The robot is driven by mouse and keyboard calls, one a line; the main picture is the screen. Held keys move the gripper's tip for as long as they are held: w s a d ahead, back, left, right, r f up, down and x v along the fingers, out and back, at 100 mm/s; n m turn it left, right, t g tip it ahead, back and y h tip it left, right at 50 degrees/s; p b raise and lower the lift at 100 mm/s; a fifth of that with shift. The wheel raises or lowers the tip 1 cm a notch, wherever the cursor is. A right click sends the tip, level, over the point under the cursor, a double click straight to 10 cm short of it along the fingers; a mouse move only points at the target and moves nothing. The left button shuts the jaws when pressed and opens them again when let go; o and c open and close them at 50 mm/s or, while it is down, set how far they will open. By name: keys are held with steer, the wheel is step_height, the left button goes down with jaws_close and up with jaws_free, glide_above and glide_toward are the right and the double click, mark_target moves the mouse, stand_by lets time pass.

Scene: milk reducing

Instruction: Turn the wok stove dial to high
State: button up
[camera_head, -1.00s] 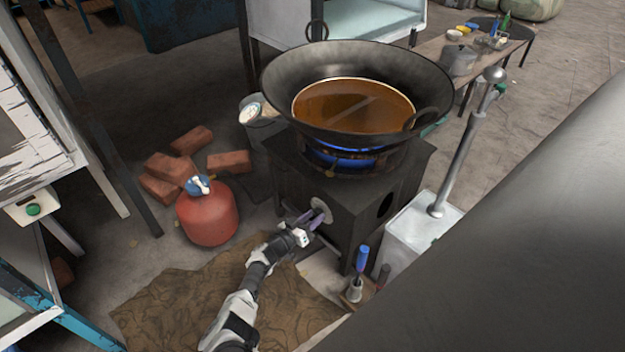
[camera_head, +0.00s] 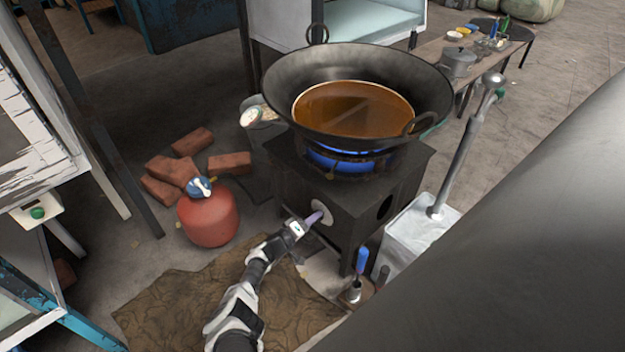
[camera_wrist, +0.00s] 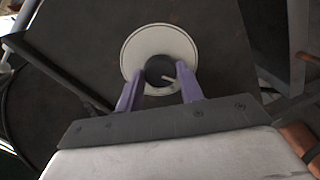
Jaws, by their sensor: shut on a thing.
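The black stove (camera_head: 345,205) stands in the middle of the head view with a blue flame under the wok (camera_head: 350,75). The wok holds brown liquid (camera_head: 352,108). The stove dial is a round white plate (camera_head: 322,214) on the stove's front face. In the wrist view the plate (camera_wrist: 133,55) has a dark knob (camera_wrist: 160,69) with a pale pointer aimed to the lower right. My gripper (camera_head: 312,220) is at the dial. Its purple fingers (camera_wrist: 158,90) sit on either side of the knob and are shut on it. In the head view the gripper hides the knob.
A red gas cylinder (camera_head: 208,218) and several bricks (camera_head: 192,141) lie left of the stove. A white container with a metal pump (camera_head: 410,235) stands right of it. A blue-handled tool (camera_head: 361,262) stands by its front corner. A brown cloth (camera_head: 190,300) covers the floor.

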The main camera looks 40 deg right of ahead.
steer(key=shift+n, duration=0.3)
steer(key=o, duration=1)
steer(key=shift+a, duration=0.1)
steer(key=s+a+p, duration=0.1)
steer(key=a+p, duration=0.4)
steer(key=a, duration=0.8)
steer(key=shift+s+a+r+p, duration=0.15)
steer(key=shift+a+r+p, duration=0.2)
steer(key=shift+r, duration=0.1)
